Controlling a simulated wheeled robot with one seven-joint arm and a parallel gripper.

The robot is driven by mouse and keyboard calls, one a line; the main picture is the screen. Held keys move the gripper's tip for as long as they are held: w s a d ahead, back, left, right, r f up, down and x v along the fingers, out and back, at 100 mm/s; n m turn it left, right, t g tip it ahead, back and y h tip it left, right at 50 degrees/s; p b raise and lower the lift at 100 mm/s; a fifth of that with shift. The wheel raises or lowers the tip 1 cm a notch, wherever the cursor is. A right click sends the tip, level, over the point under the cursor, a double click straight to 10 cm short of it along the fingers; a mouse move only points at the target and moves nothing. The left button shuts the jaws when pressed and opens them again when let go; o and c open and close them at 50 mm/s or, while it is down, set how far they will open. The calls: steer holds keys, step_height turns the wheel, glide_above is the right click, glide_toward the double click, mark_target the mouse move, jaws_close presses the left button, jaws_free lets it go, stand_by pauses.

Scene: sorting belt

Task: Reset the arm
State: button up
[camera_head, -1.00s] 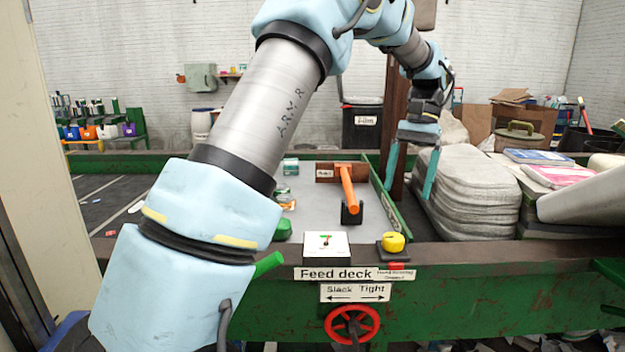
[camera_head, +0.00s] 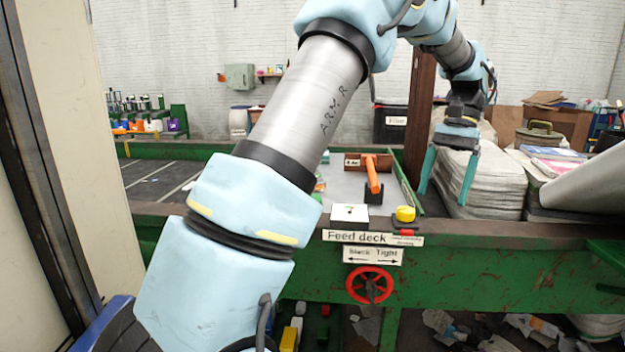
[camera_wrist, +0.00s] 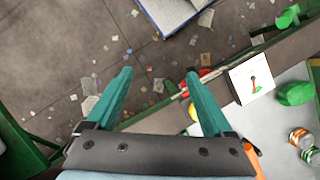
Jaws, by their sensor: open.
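My arm rises from the lower left of the head view and bends over to the right. My gripper (camera_head: 447,174) hangs at its end with the two teal fingers spread, pointing down, in front of the stacked grey sacks. In the wrist view my gripper (camera_wrist: 160,97) is open, with nothing between its fingers. Below it show the littered floor and the deck's edge.
The green feed deck (camera_head: 480,268) spans the view with a red handwheel (camera_head: 369,285), a white switch box (camera_head: 349,213) and a yellow button (camera_head: 405,214). An orange-handled tool (camera_head: 371,175) stands on the deck. Grey sacks (camera_head: 490,182) are piled at right. A pale post (camera_head: 75,120) stands left.

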steer(key=a+f+n+t+h, duration=0.2)
steer(key=a+f+n, duration=0.15)
steer(key=a, duration=0.85)
steer(key=a+f+n+t+h, duration=0.15)
steer(key=a+f, duration=0.35)
steer(key=a, duration=0.8)
steer(key=s+a+f+n+t, duration=0.1)
steer(key=s+a+f+n, duration=0.1)
steer(key=s+a, duration=0.5)
steer(key=shift+a+f, duration=0.5)
steer(key=shift+f, duration=0.05)
steer(key=shift+o, duration=0.9)
